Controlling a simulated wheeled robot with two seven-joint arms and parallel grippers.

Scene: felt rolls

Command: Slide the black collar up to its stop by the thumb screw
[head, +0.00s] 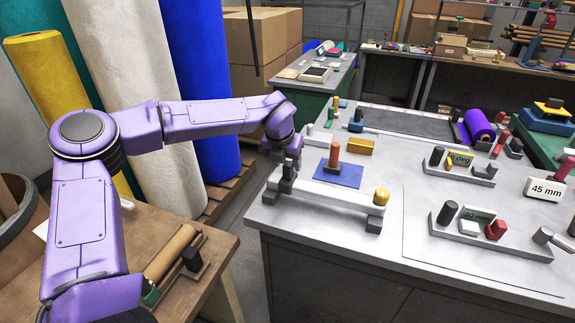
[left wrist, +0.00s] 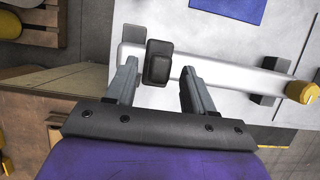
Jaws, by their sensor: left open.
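The black collar (left wrist: 158,62) sits around a long pale bar (left wrist: 222,78), with a dark block, perhaps its thumb screw, on top of it. My left gripper (left wrist: 159,68) is open, with one finger on each side of the collar and gaps showing between them. In the head view the left gripper (head: 290,160) is over the left end of the bar (head: 328,197), partly hiding the collar (head: 287,180). A yellow knob (left wrist: 302,91) is at the bar's other end, which rests on a grey support (head: 375,220). I cannot tell which part is the stop. My right gripper is out of view.
A reddish cylinder (head: 334,154) stands on a blue square (head: 338,175) just behind the bar. A yellow tray (head: 360,146) is farther back. Grey racks with pegs (head: 486,238) stand to the right. The bench top (head: 330,238) is clear in front of the bar.

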